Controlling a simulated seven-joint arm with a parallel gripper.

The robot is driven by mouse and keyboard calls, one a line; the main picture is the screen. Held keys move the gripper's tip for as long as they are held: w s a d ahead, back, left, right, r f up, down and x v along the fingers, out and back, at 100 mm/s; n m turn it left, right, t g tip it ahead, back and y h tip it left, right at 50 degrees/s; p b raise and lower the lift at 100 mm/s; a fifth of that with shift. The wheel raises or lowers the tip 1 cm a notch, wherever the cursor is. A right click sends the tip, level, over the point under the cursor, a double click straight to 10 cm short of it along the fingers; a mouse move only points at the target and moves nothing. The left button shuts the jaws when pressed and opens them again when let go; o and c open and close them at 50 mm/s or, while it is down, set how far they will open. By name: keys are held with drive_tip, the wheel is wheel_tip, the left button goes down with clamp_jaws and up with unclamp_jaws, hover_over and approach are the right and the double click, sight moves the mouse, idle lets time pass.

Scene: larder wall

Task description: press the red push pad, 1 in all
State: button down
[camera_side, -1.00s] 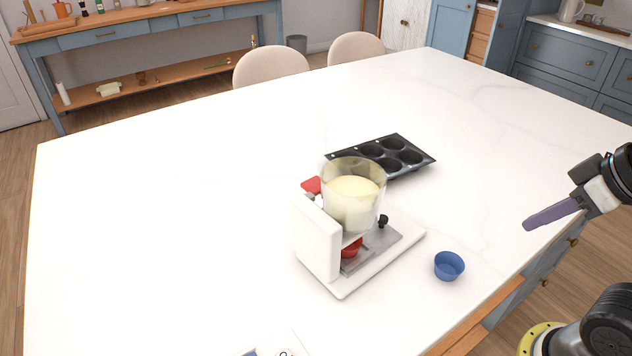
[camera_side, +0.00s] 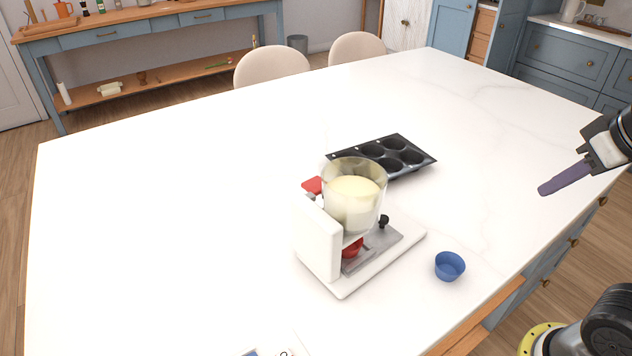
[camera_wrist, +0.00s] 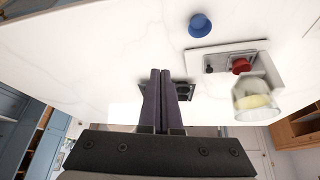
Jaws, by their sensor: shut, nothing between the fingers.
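A white dispenser (camera_side: 318,240) stands on the counter with a clear hopper (camera_side: 355,205) of pale cream batter. A red part (camera_side: 351,249) shows low under the hopper, partly hidden by the white body. A second red piece (camera_side: 313,185) shows behind the hopper. I cannot tell from its shape which one is the push pad. In the wrist view, one red round part (camera_wrist: 241,65) shows between the base and the hopper (camera_wrist: 256,100). My gripper (camera_side: 543,191) is shut and empty, well to the right of the dispenser and apart from it. Its fingers (camera_wrist: 161,78) are together.
A blue cup (camera_side: 449,266) stands to the right of the dispenser's base. A dark muffin tin (camera_side: 424,161) lies behind the dispenser. A black knob (camera_side: 383,221) is on the base. A card (camera_side: 268,351) lies at the front edge. Most of the white counter (camera_side: 180,210) is clear.

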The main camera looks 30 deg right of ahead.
drive_tip(key=w+r+m+h, duration=0.1)
drive_tip(key=w+r+h, duration=0.2)
drive_tip(key=w+r, duration=0.6)
drive_tip(key=n+h, duration=0.2)
drive_tip(key=n, duration=0.1)
hover_over(316, 187)
wheel_tip(316, 187, down, 6)
drive_tip(key=shift+r+t, duration=0.15)
drive_tip(key=shift+t, duration=0.25)
drive_tip(key=shift+f, duration=4.4)
